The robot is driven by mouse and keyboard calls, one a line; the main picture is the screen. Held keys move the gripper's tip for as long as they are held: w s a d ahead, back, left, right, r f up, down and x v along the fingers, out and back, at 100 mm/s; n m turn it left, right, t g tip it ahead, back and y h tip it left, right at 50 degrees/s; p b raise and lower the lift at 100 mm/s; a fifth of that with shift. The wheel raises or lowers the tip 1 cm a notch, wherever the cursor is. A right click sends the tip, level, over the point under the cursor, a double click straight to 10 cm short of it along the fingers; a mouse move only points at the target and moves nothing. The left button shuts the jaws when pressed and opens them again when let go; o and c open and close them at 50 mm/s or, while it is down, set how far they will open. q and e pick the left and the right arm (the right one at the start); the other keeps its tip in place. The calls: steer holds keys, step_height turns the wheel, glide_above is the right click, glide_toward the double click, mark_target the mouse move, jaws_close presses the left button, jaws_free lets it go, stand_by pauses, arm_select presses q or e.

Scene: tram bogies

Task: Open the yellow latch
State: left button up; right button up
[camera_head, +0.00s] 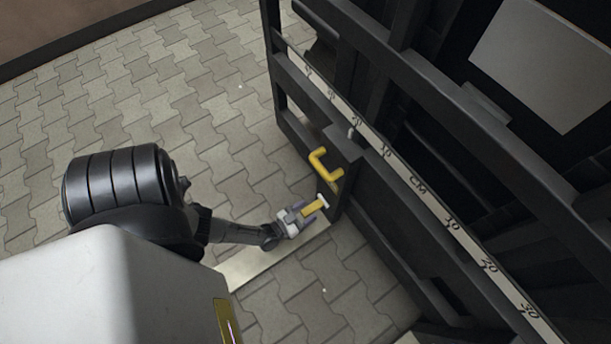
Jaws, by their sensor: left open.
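The yellow latch (318,167) is a U-shaped handle on the dark metal frame, near the middle of the head view. My left gripper (314,207) is just below it in the picture, open and apart from the latch. A short yellow piece with a pale tip shows at the gripper's end; I cannot tell whether it belongs to the gripper. My right gripper is not in view.
The dark frame (430,155) with its beams fills the right side. A white measuring strip (420,187) with numbers runs along it. A pale strip (262,262) lies on the paving below my left arm. The paved floor (165,90) at upper left is clear.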

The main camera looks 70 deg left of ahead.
arm_select(q)
steer(key=shift+a, duration=0.1)
steer(key=shift+c, duration=0.4)
jaws_close()
